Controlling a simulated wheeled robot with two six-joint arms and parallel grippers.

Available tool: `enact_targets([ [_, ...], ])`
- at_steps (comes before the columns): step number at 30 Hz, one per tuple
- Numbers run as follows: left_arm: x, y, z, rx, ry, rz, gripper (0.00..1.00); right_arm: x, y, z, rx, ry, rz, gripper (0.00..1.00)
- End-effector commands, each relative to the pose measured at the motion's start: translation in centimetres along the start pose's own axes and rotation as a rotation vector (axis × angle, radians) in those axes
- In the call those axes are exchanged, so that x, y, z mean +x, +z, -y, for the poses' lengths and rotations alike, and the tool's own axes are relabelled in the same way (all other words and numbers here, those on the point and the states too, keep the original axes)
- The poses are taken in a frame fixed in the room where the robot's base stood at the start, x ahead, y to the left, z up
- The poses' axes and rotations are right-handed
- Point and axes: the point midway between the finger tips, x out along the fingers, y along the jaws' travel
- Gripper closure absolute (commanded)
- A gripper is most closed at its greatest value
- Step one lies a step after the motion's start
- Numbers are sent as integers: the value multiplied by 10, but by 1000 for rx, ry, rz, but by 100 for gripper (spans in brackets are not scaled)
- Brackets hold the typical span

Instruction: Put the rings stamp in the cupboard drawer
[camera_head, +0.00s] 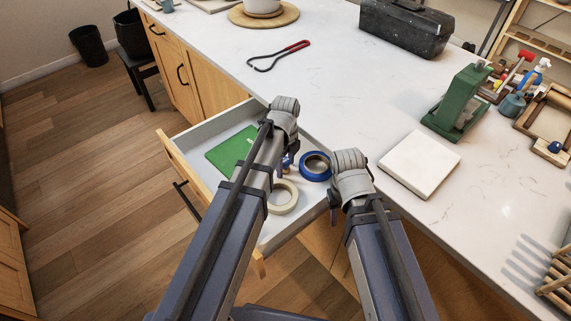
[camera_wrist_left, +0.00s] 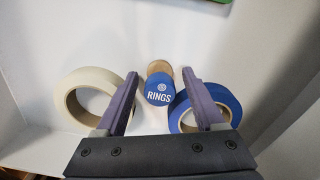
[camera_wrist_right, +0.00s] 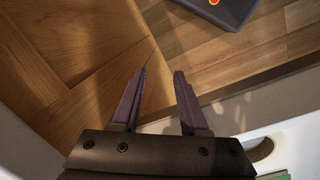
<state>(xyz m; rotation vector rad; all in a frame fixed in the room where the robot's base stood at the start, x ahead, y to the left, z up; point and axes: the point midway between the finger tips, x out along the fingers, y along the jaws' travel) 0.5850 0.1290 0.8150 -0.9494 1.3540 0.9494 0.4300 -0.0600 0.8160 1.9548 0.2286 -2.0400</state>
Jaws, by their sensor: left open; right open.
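The rings stamp (camera_wrist_left: 159,88) has a blue end lettered RINGS and a pale wooden part. It is in the open cupboard drawer (camera_head: 218,127), between a cream tape roll (camera_wrist_left: 73,104) and a blue tape roll (camera_wrist_left: 211,106). My left gripper (camera_wrist_left: 161,78) is open over the drawer, its fingers on either side of the stamp in the left wrist view; I see no clear contact. In the head view the left arm hides most of the stamp (camera_head: 287,160). My right gripper (camera_wrist_right: 158,75) is open and empty, near the drawer's right side by the counter edge.
A green sheet (camera_head: 232,150) lies in the drawer. On the counter are a white tile (camera_head: 419,163), a green press (camera_head: 458,103), a black toolbox (camera_head: 406,27) and a red-handled tool (camera_head: 279,55). The counter's middle is clear.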

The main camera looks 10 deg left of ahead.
Motion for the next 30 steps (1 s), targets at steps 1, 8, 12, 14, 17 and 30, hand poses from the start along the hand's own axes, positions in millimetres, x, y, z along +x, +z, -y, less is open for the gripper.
enact_targets([
  [1, -4, 0, 0, 0, 0, 0, 29, -4, 0, 0, 0, 0, 0, 56],
  [8, -26, 0, 0, 0, 0, 0, 29, -26, 2, -2, 0, 0, 0, 56],
  [12, -46, 0, 0, 0, 0, 0, 29, -46, 3, -4, 0, 0, 0, 56],
  [14, -56, 0, 0, 0, 0, 0, 29, -56, 3, -5, 0, 0, 0, 56],
  [17, -71, 0, 0, 0, 0, 0, 29, -71, 4, -7, 0, 0, 0, 56],
  [30, -121, 0, 0, 0, 0, 0, 29, -120, 7, -12, 0, 0, 0, 56],
])
